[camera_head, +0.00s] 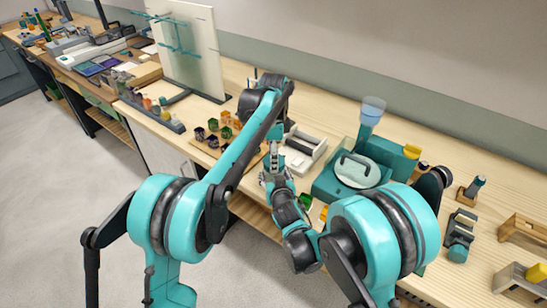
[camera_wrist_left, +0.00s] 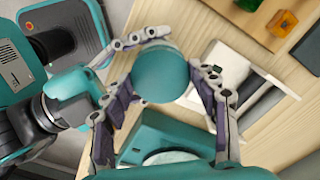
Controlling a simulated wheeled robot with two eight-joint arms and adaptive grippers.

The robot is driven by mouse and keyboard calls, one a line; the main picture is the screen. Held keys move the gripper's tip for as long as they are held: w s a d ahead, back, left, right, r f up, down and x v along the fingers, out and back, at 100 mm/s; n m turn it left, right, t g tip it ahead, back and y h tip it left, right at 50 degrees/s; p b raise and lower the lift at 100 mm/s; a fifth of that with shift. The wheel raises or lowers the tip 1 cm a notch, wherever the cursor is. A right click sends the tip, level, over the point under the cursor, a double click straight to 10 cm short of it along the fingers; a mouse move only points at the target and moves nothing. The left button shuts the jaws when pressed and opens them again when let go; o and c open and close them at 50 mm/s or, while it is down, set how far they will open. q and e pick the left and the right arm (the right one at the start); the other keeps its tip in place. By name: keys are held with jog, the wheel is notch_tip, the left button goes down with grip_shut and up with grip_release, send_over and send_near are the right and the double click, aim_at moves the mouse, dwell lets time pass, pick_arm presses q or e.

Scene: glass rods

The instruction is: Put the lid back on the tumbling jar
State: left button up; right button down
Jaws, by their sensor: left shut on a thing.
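In the left wrist view a smooth teal round piece (camera_wrist_left: 162,74) sits between my left gripper's fingers (camera_wrist_left: 165,115), and the left gripper is shut on it. I cannot tell whether it is the jar or its lid. My right gripper (camera_wrist_left: 125,75) reaches in from the left of that view, with fingers close around the same piece; whether they grip it is unclear. In the head view the left gripper (camera_head: 273,155) and right gripper (camera_head: 276,180) meet near the bench's front edge, and the held piece is mostly hidden.
A teal grinder-like machine (camera_head: 325,186) with a pale disc (camera_head: 357,171) stands right of the grippers. A white tray (camera_head: 304,146) lies behind them, small coloured pots (camera_head: 212,140) to the left. A black stand with a teal roller (camera_head: 459,246) is at right.

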pick_arm(q)
jog(key=m, duration=0.5)
jog(key=shift+w, duration=0.1)
jog(key=m, duration=0.9)
jog(key=shift+d+m, duration=0.15)
jog(key=shift+m, duration=0.25)
jog(key=m, duration=0.4)
jog(key=o, duration=0.7)
jog(key=shift+r, duration=2.25)
